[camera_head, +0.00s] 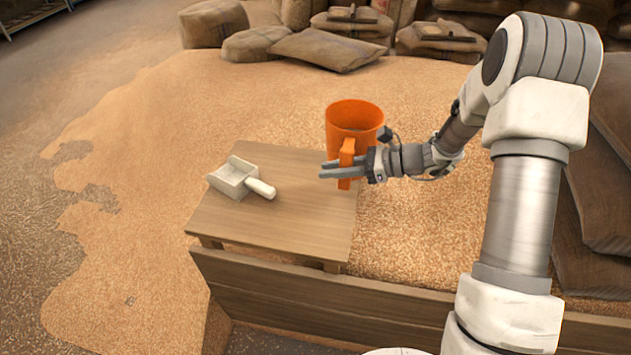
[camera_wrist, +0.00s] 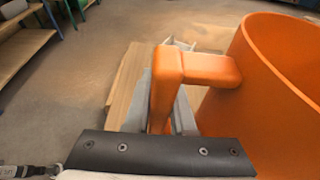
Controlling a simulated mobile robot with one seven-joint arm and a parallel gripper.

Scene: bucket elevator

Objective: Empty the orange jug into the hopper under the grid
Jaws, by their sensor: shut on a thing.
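The orange jug (camera_head: 355,122) is upright with its open top facing up, at the right back edge of a small wooden table. It also fills the right of the wrist view (camera_wrist: 262,120). My gripper (camera_head: 345,171) is shut on the jug's handle (camera_wrist: 165,85), with its fingers on either side of it. I cannot tell whether the jug is lifted off the table or what is inside it. No hopper or grid can be made out in either view.
A white scoop (camera_head: 240,178) lies on the left of the wooden table (camera_head: 270,222). Loose grain (camera_head: 150,120) spreads all around. Full sacks (camera_head: 330,48) lie at the back. A wooden plank wall (camera_head: 320,300) runs along the front.

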